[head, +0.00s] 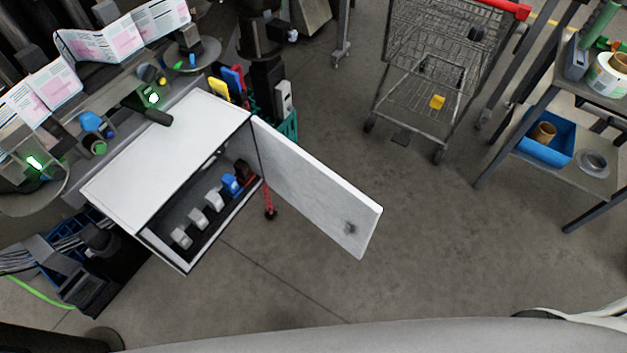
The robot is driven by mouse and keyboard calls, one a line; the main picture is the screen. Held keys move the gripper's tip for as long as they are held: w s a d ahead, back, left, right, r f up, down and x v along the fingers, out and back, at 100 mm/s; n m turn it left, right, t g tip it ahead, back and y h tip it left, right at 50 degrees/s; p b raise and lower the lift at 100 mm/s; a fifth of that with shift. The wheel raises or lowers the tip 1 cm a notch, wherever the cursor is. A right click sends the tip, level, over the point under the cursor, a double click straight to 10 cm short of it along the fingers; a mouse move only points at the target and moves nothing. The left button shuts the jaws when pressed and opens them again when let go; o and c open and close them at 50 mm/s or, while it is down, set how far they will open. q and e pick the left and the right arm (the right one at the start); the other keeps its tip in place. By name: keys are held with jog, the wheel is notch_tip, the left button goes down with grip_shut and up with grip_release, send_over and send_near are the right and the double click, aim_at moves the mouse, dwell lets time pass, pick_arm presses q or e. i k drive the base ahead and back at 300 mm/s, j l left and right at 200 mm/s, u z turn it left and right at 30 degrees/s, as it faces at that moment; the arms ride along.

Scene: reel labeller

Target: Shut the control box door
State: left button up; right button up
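The control box (165,160) is a white-topped cabinet at the left of the head view. Its door (315,188) stands wide open, hinged at the box's right corner and swung out to the right. A small dark latch or lock (350,228) shows near the door's free end. Inside the open front are several grey parts, a blue part (231,184) and a dark red-brown part. Neither of my grippers is in view.
Concrete floor (290,285) is clear in front of the box and door. A wire shopping cart (430,90) stands behind, to the right. A shelf table (585,180) with a blue bin (546,141) is at far right. Labelling machinery with paper strips (125,40) stands behind the box.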

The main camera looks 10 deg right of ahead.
aim_at(327, 199)
jog(key=k+u, duration=0.3)
jog(key=k+j+u, duration=0.25)
jog(key=l+u, duration=0.15)
jog(key=u, duration=0.25)
jog(key=l+u, duration=0.15)
jog(key=u, duration=0.25)
jog(key=l+u, duration=0.15)
jog(key=u, duration=0.3)
jog(key=l+u, duration=0.15)
jog(key=u, duration=0.25)
jog(key=k+l, duration=0.1)
jog(key=l, duration=0.5)
jog(key=k+l, duration=0.1)
jog(key=l, duration=1.05)
jog(key=k+l, duration=0.15)
jog(key=l, duration=0.45)
jog(key=k+l, duration=0.1)
jog(key=l, duration=0.5)
jog(key=u, duration=0.05)
